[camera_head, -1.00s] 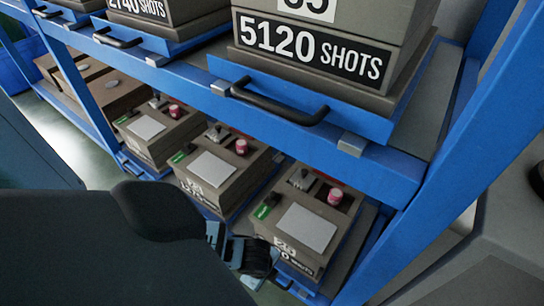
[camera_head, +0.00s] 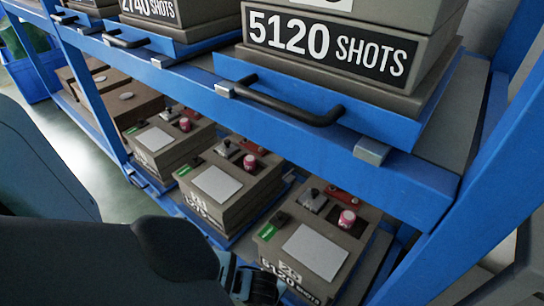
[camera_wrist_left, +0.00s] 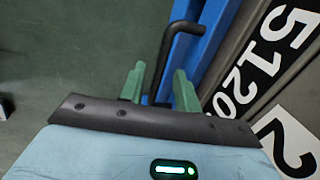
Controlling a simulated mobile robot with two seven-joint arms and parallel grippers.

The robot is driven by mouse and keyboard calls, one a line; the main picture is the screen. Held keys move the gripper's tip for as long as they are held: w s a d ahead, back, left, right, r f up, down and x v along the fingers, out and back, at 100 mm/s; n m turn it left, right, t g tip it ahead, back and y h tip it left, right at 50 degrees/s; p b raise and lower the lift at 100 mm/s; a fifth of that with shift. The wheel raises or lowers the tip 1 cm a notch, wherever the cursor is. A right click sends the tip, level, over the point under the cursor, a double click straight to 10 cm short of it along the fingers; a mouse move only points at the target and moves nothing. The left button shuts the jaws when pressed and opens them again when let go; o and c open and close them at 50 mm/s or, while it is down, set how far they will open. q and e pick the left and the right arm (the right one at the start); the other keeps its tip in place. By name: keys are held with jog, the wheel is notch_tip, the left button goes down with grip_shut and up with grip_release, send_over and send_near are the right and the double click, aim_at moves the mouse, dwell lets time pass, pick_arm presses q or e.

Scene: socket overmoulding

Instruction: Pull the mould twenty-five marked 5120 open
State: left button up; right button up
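The lower-shelf mould at the right (camera_head: 345,238) is a grey-brown box marked 5120 SHOTS, with a two-digit number starting with 2 whose second digit I cannot read for sure. It has a white plate, a green tag and a pink cap on top. In the left wrist view its front label (camera_wrist_left: 262,62) appears upside down. A black bent handle (camera_wrist_left: 187,28) stands out from a blue edge. My left gripper (camera_wrist_left: 159,88) is open, its two green fingers apart on either side of the handle's near part. My left gripper's wrist part (camera_head: 250,282) partly hides the mould's front. My right gripper is not in view.
Another mould marked 5120 SHOTS (camera_head: 330,40) sits on the upper shelf, with a black handle (camera_head: 290,105) on its blue tray. More moulds (camera_head: 225,185) stand to the left on the lower shelf. A blue rack post (camera_head: 455,215) rises at the right.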

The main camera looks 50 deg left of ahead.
pick_arm(q)
jog(key=shift+c, duration=0.2)
grip_shut()
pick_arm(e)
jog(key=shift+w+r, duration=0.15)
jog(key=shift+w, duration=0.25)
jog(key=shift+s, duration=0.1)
